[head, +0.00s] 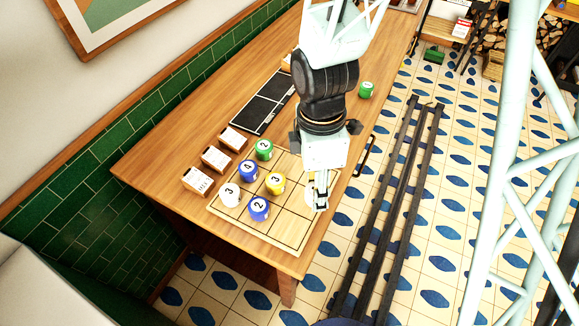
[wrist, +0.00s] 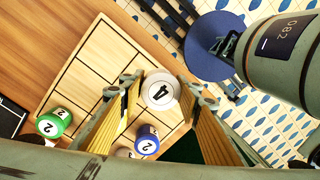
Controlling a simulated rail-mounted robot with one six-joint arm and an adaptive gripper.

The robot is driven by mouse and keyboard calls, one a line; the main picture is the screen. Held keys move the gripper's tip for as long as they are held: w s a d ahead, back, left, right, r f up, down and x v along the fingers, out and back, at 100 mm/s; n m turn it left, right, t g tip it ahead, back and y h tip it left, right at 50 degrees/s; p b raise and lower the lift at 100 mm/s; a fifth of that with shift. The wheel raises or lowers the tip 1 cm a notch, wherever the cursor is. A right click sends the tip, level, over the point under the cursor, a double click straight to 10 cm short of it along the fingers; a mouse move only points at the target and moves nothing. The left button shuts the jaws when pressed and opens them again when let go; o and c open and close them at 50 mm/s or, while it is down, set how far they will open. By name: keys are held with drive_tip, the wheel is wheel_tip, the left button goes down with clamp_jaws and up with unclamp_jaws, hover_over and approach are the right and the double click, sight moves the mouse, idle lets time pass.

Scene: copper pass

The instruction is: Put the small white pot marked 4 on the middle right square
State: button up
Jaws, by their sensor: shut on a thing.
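The small white pot marked 4 (wrist: 160,91) is between the fingers of my gripper (wrist: 161,103) in the wrist view, its numbered top facing the camera. In the head view my gripper (head: 318,203) is shut on this pot over the right side of the wooden board of squares (head: 289,231); the pot is mostly hidden there by the fingers. I cannot tell whether its base touches the board. The board (wrist: 92,66) also shows in the wrist view, with bare squares beside the pot.
On the board stand a green pot 2 (head: 264,150), blue pot 4 (head: 248,171), yellow pot 3 (head: 275,184), white pot 3 (head: 230,195) and blue pot 2 (head: 259,208). Card stands (head: 198,181) line its left. A black tray (head: 264,101) and another green pot (head: 366,90) are farther back.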

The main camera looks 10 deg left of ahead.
drive_tip(key=shift+w, duration=0.1)
hover_over(292, 166)
drive_tip(key=shift+s+d+f, duration=0.15)
drive_tip(key=shift+s+f, duration=0.1)
drive_tip(key=shift+f, duration=0.55)
drive_tip(key=shift+w, duration=0.1)
drive_tip(key=shift+w+a, duration=0.25)
drive_tip(key=shift+f, duration=1.8)
drive_tip(key=shift+f+b, duration=0.15)
drive_tip(key=shift+b, duration=0.2)
drive_tip(key=o, duration=1.3)
drive_tip(key=shift+o, duration=0.2)
drive_tip(key=shift+r, duration=0.2)
wheel_tip(292, 166, up, 12)
drive_tip(key=p, duration=0.1)
drive_tip(key=shift+w+a, duration=0.35)
